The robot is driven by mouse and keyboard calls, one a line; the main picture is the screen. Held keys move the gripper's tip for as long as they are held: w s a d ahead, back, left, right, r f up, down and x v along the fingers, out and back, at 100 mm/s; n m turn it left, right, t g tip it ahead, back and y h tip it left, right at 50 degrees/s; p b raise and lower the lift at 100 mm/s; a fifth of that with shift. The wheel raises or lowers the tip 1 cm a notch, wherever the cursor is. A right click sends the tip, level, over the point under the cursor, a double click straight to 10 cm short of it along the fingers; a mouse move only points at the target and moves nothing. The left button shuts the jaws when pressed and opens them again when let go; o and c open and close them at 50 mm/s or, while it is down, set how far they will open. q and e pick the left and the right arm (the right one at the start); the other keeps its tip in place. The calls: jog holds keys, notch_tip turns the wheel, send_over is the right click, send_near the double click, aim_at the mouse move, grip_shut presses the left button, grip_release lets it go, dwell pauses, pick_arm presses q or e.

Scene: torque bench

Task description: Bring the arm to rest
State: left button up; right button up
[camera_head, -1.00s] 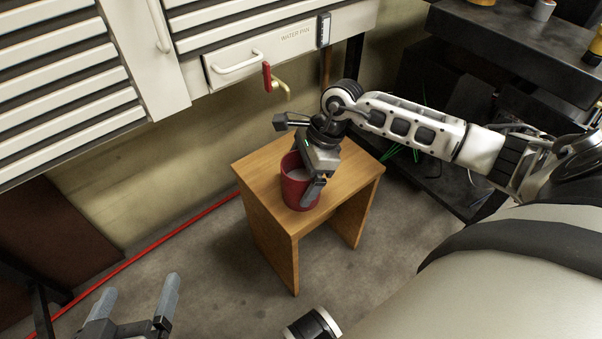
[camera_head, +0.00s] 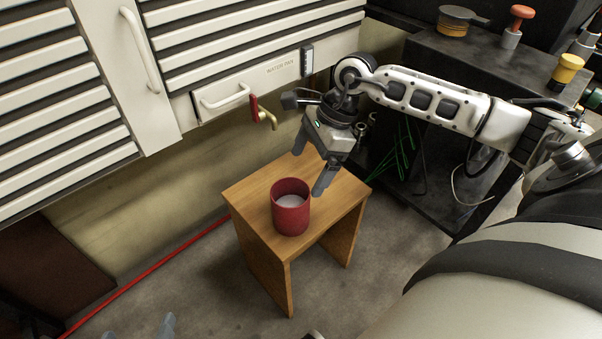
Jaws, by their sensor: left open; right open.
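My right arm reaches in from the right in the head view. Its gripper (camera_head: 311,172) is open and empty, pointing down above the back of a small wooden stool. It is apart from a red cup (camera_head: 291,222), which stands upright on the stool with something pale inside. My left gripper (camera_head: 140,332) shows only as fingertips at the bottom left edge. The fingertips are spread apart with nothing seen between them; the rest is out of frame.
The wooden stool (camera_head: 250,190) stands below a white cabinet with a water pan drawer (camera_head: 255,85) and a red-handled tap (camera_head: 262,114). A dark bench (camera_head: 480,70) with several items is at the right. A red line (camera_head: 150,270) crosses the floor.

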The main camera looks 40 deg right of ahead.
jog(key=shift+d+r, duration=0.15)
jog(key=shift+r, duration=0.25)
